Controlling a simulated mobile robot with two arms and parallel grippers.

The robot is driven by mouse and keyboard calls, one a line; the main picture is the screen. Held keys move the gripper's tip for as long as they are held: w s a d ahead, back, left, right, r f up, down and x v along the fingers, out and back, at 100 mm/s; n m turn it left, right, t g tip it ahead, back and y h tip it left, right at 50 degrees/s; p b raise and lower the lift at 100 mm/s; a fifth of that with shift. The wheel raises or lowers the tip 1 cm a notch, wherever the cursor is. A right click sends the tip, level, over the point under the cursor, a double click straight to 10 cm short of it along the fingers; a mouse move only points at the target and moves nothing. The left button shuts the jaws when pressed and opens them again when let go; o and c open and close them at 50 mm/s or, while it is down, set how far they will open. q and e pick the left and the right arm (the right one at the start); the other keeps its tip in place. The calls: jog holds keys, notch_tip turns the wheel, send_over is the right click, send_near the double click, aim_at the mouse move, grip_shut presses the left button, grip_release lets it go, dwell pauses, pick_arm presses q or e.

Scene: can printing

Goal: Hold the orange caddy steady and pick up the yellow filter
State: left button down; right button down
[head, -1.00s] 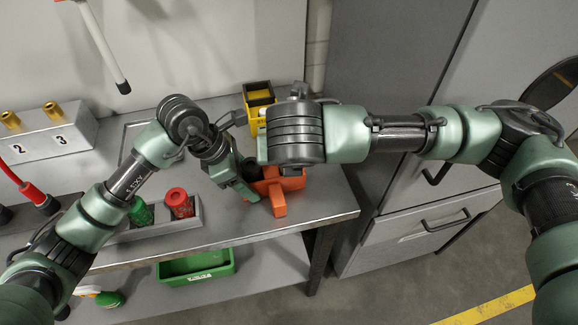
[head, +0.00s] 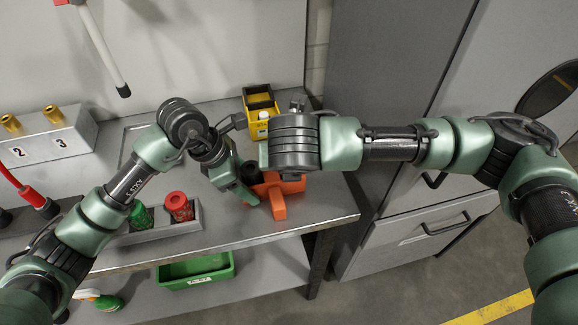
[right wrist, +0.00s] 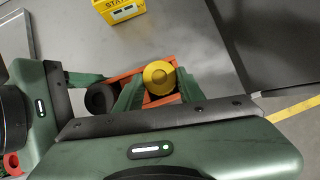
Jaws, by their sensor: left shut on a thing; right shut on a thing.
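The orange caddy (head: 278,206) stands on the bench near its front right corner. My left gripper (head: 246,192) is at the caddy's left side and shut on it; its fingertips are partly hidden. In the right wrist view the yellow filter (right wrist: 158,76) sits upright in or over the orange caddy (right wrist: 168,99), beside a black round piece (right wrist: 101,98). My right gripper (right wrist: 157,92) is shut on the yellow filter, with a green finger on each side. In the head view my right wrist hides the filter and the right fingertips.
A grey holder with a red piece (head: 178,206) and a green piece (head: 140,215) lies left. A green bin (head: 196,271) is on the lower shelf.

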pick_arm(q)
jog(key=shift+c, duration=1.9)
grip_release()
pick_arm(e)
notch_tip(320, 180, up, 10)
pick_arm(q)
jog(key=shift+r, duration=0.1)
